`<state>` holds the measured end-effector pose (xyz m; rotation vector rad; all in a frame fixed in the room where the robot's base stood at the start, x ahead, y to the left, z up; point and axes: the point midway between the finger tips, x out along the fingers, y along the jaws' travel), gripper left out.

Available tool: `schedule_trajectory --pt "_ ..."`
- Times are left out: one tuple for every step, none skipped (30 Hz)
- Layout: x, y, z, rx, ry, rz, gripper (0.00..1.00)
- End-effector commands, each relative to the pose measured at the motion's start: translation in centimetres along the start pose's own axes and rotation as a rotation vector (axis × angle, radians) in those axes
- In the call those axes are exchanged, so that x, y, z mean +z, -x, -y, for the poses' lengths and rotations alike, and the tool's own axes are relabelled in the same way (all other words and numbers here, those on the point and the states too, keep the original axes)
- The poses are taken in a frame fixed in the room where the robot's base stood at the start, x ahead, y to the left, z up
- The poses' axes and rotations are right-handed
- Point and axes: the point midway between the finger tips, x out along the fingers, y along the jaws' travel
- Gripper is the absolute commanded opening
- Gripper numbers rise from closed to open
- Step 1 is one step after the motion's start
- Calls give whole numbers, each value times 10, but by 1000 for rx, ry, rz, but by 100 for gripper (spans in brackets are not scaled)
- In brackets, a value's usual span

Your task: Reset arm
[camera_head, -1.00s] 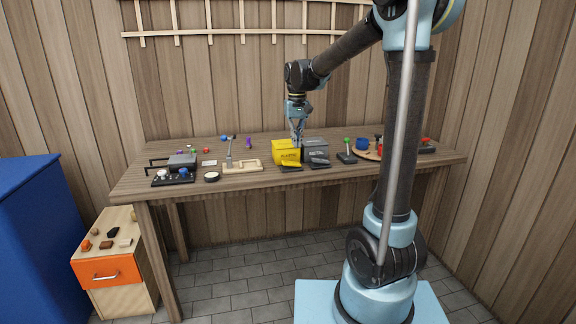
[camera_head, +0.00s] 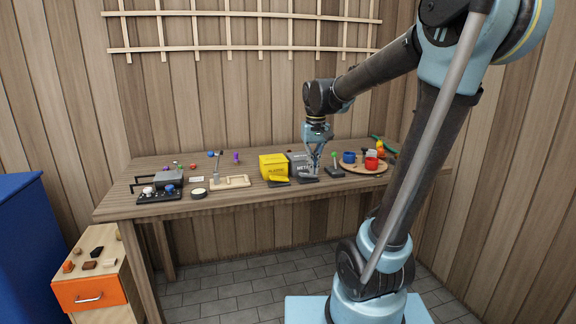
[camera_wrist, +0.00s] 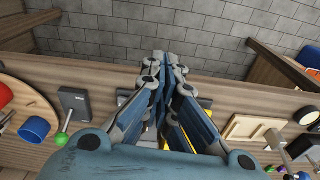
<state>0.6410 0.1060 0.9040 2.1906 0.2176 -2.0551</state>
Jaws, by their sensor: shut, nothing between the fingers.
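My gripper (camera_head: 313,168) hangs from my arm above the front part of the workbench (camera_head: 245,199), in front of the dark grey box (camera_head: 297,161). It points down, and its fingers are together with nothing between them. In the wrist view my gripper (camera_wrist: 170,62) reaches toward the bench's front edge, with the grey floor beyond it. The gripper hides part of the grey box. A yellow box (camera_head: 272,166) stands just left of the grey box.
Right of my gripper are a green-knobbed lever (camera_head: 334,163) and a round wooden board (camera_head: 350,168) with a blue cup (camera_head: 348,157) and red cup (camera_head: 371,163). Left are a wooden tray (camera_head: 237,182) and a black button panel (camera_head: 159,195). An orange drawer (camera_head: 86,294) stands lower left.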

Motion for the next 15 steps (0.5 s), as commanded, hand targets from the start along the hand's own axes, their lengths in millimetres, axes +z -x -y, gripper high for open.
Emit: schedule_trajectory --pt "16 -2 -7 1 -11 -6 0" --pt "23 -4 -10 1 -17 -10 0" --pt "34 -6 -15 2 -24 -15 0" --pt "42 -8 -18 2 -29 -20 0" --pt "49 -10 -21 3 -34 -24 0" --pt "60 -13 -25 3 -41 -29 0" --pt "68 -16 -28 4 -46 -33 0" --pt "76 -18 -30 5 -50 -37 0" --pt "86 -22 -34 6 -58 -42 0" --pt "93 -26 -36 6 -63 -46 0" --pt "101 -29 -38 7 -69 -50 0" --pt "111 -33 -41 8 -75 -56 0" --pt "118 -37 -43 9 -81 -60 0" --pt "126 -41 -45 10 -86 -63 0" --pt "135 -46 -47 11 -92 -68 0"
